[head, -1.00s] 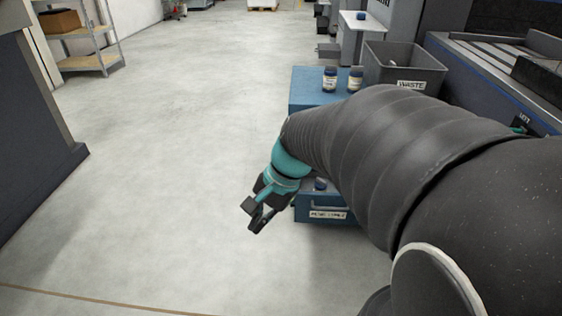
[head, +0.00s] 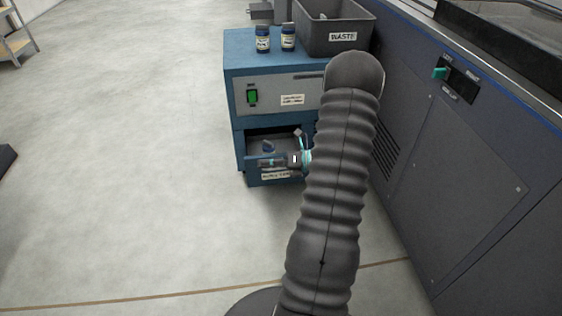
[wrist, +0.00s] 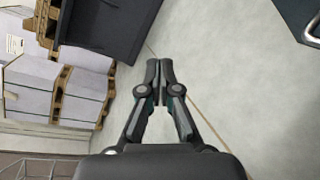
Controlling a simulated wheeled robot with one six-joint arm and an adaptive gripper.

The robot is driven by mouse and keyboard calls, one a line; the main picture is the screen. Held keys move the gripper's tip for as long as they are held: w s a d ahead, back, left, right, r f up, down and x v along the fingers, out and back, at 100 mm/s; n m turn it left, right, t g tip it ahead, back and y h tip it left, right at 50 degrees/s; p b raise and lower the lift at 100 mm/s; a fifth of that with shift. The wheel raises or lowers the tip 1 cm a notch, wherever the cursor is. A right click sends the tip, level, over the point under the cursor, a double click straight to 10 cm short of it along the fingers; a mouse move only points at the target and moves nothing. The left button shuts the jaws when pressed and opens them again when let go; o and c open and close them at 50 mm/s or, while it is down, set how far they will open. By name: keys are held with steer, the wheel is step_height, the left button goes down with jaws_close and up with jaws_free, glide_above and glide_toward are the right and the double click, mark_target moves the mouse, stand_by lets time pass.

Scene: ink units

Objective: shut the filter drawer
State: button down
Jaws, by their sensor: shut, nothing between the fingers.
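The filter drawer (head: 262,179) is the low blue drawer of the blue cabinet (head: 234,95) in the head view. It stands partly open, with its dark inside showing and a small blue-topped item (head: 268,147) in it. My gripper (head: 262,162) is in front of the drawer front, pointing left across it; whether it touches cannot be told. In the wrist view my gripper (wrist: 159,68) has its fingertips together, with nothing between them. A dark blue corner with a pale metal bar, perhaps the drawer front and handle (wrist: 312,32), shows at the upper right there.
A large grey machine (head: 455,150) closes off the right.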

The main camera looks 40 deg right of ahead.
steer(key=s+d+f+m+t+h, duration=0.3)
steer(key=d+f+m, duration=0.3)
steer(key=d, duration=0.1)
steer(key=s+d+f+m+t+h, duration=0.3)
steer(key=d+f+m, duration=0.3)
steer(key=f+m, duration=0.1)
glide_toward(273, 157)
steer(key=w+a, duration=0.2)
steer(key=a, duration=0.2)
steer(key=w+d, duration=0.1)
steer(key=w, duration=0.1)
steer(key=shift+w+d+f+h+p, duration=0.1)
steer(key=shift+w+d+h+p, duration=0.2)
steer(key=shift+w+d, duration=0.4)
steer(key=shift+w, duration=0.2)
